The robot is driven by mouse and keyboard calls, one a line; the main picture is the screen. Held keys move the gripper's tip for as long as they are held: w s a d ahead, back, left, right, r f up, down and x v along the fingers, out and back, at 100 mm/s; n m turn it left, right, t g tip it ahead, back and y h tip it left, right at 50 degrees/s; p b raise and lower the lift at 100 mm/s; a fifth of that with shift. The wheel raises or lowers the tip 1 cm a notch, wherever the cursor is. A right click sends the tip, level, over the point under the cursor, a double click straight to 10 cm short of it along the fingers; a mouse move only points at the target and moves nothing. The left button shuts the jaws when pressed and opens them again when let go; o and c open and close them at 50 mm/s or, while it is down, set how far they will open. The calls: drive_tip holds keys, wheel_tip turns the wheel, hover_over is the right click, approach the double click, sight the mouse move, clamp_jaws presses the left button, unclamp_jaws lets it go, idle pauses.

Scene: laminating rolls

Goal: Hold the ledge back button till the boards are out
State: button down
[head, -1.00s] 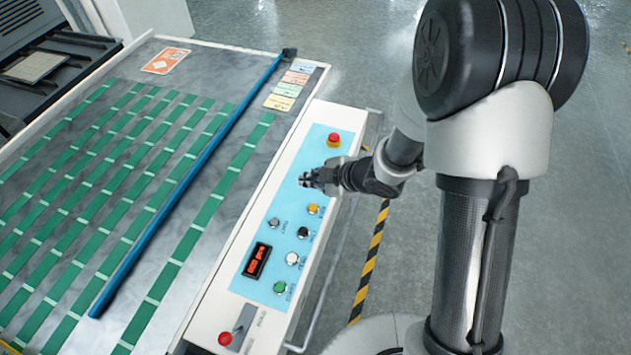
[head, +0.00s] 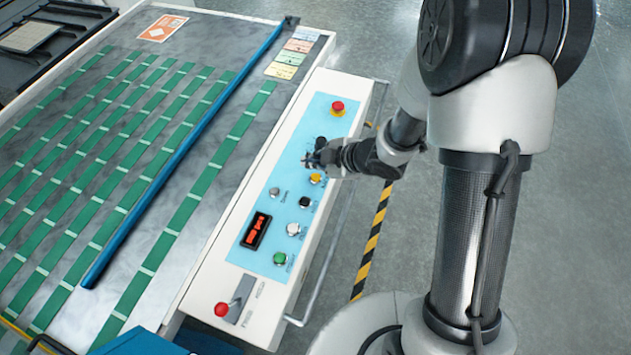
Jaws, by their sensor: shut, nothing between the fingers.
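The light blue control panel (head: 262,215) sits on the white side rail, right of the machine bed. It carries a yellow button (head: 316,179), a black button (head: 305,202), a white button (head: 293,229), a green button (head: 279,258) and a grey knob (head: 274,191). Their labels are too small to read, so I cannot tell which is the ledge back button. My gripper (head: 310,160) is shut and empty, over the panel just above the yellow button in the picture. I cannot tell whether it touches anything. No boards are clearly recognisable.
A red mushroom button (head: 338,108) is at the panel's far end, beyond my gripper. A blue bar (head: 180,158) crosses the bed of green strips. A metal rail (head: 330,262) runs along the right side.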

sight(314, 179)
drive_tip(key=shift+f+b, duration=0.95)
drive_tip(key=shift+f, duration=0.65)
drive_tip(key=shift+f, duration=0.1)
drive_tip(key=shift+f+b, duration=0.3)
